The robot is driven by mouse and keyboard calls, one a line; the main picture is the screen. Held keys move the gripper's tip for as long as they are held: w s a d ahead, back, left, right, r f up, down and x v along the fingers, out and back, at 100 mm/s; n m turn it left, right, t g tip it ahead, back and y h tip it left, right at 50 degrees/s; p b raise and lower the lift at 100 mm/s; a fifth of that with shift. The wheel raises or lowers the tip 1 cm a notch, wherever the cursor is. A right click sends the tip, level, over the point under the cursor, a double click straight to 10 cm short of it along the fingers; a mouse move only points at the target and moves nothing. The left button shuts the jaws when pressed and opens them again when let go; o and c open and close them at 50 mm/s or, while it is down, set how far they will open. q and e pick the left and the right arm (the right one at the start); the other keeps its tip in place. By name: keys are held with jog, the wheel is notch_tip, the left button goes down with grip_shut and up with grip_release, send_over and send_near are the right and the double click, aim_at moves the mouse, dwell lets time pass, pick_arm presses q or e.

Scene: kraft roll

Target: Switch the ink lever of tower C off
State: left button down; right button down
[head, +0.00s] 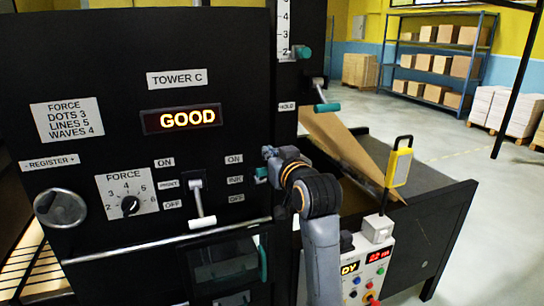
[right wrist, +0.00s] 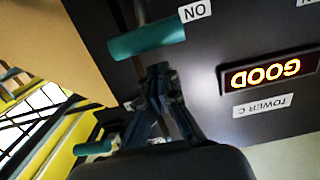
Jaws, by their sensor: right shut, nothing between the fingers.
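Tower C (head: 120,140) is a black panel with a lit GOOD display (head: 181,119). Its ink lever has a teal handle (head: 261,173) just right of the ON, INK and OFF labels; it sits between the ON and OFF heights, and the rest is hidden behind my gripper. My right gripper (head: 268,153) is shut and empty, just above that handle. In the right wrist view, where the panel appears upside down, the shut fingertips (right wrist: 158,70) are close to the teal handle (right wrist: 147,37), beside the ON label; I cannot tell whether they touch. My left gripper is out of view.
The print lever (head: 202,208) with a white handle hangs down left of the ink labels. A HOLD lever (head: 327,107) sticks out at upper right. A horizontal rail (head: 165,243) crosses below. A control box (head: 365,270) stands at lower right, with open floor beyond.

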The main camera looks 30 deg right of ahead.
aim_at(265, 174)
jog(key=shift+s+a+f, duration=0.15)
jog(key=shift+s+f, duration=0.6)
jog(key=shift+f, duration=0.25)
jog(key=shift+w+f, duration=0.1)
jog(key=shift+w, duration=0.05)
